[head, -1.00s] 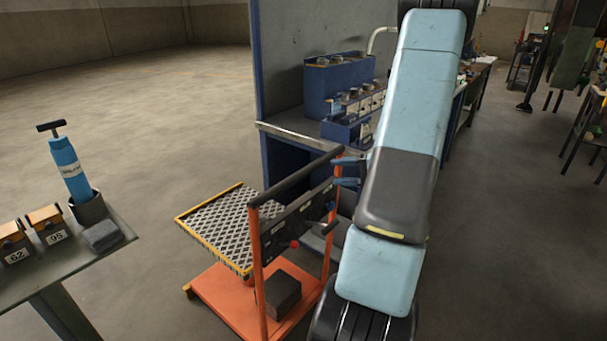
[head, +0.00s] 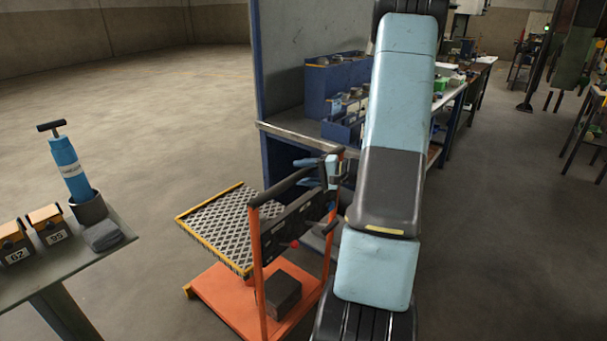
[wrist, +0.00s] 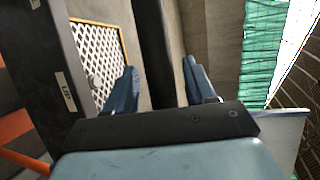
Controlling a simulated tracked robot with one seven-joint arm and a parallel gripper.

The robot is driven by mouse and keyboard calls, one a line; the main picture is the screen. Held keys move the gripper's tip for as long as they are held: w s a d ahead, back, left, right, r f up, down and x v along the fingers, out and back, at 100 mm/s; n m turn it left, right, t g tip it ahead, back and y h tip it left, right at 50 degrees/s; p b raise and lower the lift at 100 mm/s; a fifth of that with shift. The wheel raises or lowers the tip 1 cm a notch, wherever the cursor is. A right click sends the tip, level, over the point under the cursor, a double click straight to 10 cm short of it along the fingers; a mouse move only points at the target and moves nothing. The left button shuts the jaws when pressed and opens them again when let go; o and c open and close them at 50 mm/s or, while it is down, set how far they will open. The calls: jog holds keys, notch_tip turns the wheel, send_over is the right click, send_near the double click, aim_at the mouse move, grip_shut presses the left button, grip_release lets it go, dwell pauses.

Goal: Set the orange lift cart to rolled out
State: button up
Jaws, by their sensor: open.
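The orange lift cart (head: 222,297) stands in the lower middle of the head view, with a yellow-edged patterned platform, an orange base and orange uprights. Its black push bar (head: 285,187) runs across the top of the uprights. My gripper (head: 326,168) is at the bar's right end, partly hidden behind my arm. In the wrist view the gripper (wrist: 159,68) is open, and the dark bar (wrist: 153,45) passes between its two blue fingers. I cannot tell whether either finger touches it. The platform (wrist: 100,45) shows at the left there.
A dark block (head: 283,292) sits on the cart base. A side table (head: 75,268) with a blue pump (head: 68,165) and numbered orange boxes (head: 45,222) is at the left. A blue-framed bench (head: 285,133) stands close behind the cart. Open floor lies at the back left.

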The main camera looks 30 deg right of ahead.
jog(key=shift+c, duration=0.4)
jog(key=shift+s, duration=0.1)
grip_shut()
